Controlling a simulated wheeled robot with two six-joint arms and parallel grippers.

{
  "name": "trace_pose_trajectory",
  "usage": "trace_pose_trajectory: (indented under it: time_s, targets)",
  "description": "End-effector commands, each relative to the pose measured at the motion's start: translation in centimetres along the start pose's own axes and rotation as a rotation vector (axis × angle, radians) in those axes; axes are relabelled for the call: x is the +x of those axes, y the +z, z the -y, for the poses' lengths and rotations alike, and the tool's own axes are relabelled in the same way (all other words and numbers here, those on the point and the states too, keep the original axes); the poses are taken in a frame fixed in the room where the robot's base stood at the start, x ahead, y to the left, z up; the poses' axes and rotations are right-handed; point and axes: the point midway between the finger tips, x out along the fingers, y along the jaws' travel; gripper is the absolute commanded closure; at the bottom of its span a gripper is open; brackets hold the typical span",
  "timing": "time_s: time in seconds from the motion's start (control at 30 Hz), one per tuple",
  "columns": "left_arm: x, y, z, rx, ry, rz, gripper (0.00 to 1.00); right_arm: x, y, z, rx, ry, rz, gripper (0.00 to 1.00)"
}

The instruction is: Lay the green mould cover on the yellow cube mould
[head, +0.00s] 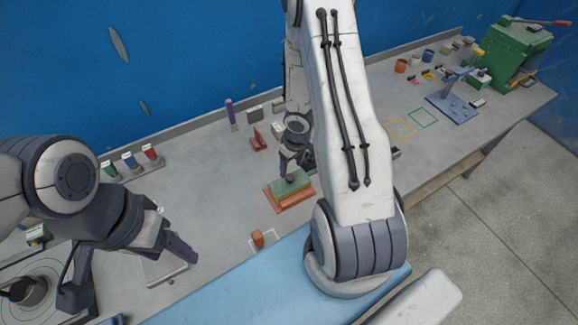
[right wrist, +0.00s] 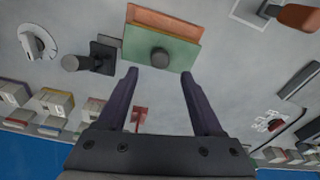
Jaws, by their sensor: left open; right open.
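The green mould cover (head: 291,183) is a flat plate with a dark round knob. My right gripper (head: 290,166) is open above the cover. In the right wrist view its fingertips (right wrist: 158,75) are spread just short of the knob, with nothing between them. My left gripper (head: 182,248) is open and empty over the bench at the left.
Yellow (head: 401,128) and green (head: 423,118) square outlines mark clear bench to the right. A blue-based press (head: 452,107) and a green machine (head: 516,55) stand beyond. A small orange-handled object (head: 258,239) lies near the front edge. A red stand (head: 258,140) is behind the board.

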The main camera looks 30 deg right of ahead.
Motion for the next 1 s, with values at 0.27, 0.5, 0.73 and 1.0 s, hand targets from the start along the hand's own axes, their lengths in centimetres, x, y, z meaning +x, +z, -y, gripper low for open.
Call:
trace_pose_trajectory:
  time_s: [0.27,0.5,0.73,1.0]
  targets:
    - [-4.3,-0.2,-0.3,-0.004,0.000,0.000,0.33,-5.1,-0.1,0.0,-0.001,0.000,0.000,0.32]
    - [-5.0,-0.2,-0.4,-0.004,0.000,0.001,0.33,-6.4,0.0,0.0,0.000,0.000,0.001,0.32]
    - [-5.0,-0.2,-0.4,-0.004,0.000,0.001,0.33,-8.1,-1.3,0.7,-0.031,0.044,-0.008,0.32]
    - [-5.0,-0.2,-0.4,-0.004,0.000,0.001,0.33,-19.9,-4.0,10.1,-0.185,0.194,-0.029,0.32]
